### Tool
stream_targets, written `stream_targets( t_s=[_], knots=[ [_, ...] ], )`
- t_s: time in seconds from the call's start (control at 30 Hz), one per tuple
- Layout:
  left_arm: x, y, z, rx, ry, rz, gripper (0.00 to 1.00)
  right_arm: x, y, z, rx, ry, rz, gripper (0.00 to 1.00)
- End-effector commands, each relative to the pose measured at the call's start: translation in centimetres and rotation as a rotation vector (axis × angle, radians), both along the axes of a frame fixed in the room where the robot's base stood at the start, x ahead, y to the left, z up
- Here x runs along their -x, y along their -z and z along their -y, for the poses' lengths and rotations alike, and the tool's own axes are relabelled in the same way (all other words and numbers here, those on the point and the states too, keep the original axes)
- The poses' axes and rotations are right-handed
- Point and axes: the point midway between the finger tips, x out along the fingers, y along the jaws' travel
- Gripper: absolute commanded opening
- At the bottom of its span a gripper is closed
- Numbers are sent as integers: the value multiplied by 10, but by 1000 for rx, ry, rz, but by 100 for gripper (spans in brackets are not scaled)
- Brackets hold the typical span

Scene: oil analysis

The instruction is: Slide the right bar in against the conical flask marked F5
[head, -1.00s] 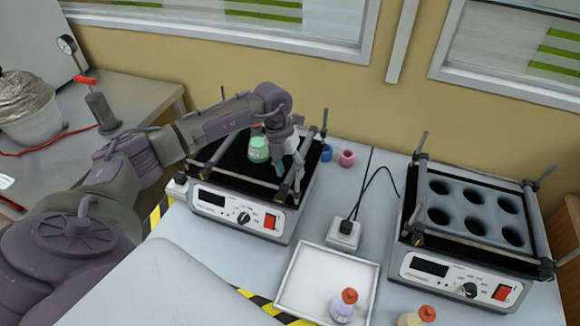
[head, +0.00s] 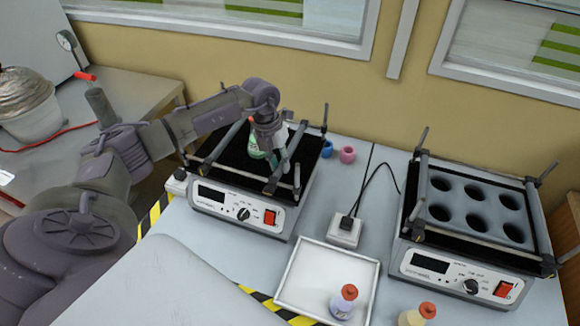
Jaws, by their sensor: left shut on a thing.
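The conical flask (head: 254,152) with green content stands on the black top of the left shaker (head: 228,160). My left gripper partly hides it, and its mark cannot be read. The right bar (head: 272,183) lies across the shaker top, just right of the flask. My left gripper (head: 281,166) reaches down from above and is shut on this bar. Whether the bar touches the flask is hidden behind the gripper. The left bar (head: 215,156) lies on the flask's left side. My right gripper is not in view.
A second shaker (head: 440,262) with a holed insert stands at the right. A white tray (head: 290,290) with a red-capped bottle (head: 343,302) lies in front. A blue ring (head: 326,149) and a pink ring (head: 347,154) sit behind a power socket (head: 344,232).

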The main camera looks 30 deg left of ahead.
Motion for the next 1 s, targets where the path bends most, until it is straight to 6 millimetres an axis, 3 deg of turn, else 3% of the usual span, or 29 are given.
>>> stream_targets(
  t_s=[0.1,0.33,0.5,0.8,0.83,0.93,1.0],
  knots=[
    [9,4,-40,-7,-10,0,0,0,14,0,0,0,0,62],
    [22,2,-96,-7,-8,2,0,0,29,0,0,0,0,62],
    [26,0,-112,-4,-5,2,0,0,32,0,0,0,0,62],
    [27,-2,-113,-5,-3,3,0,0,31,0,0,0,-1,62],
    [27,-2,-113,-5,-4,2,27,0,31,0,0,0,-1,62],
    [27,-1,-113,-4,-4,3,44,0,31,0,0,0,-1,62],
    [27,-1,-112,-4,-3,3,48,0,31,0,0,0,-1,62]
  ],
)
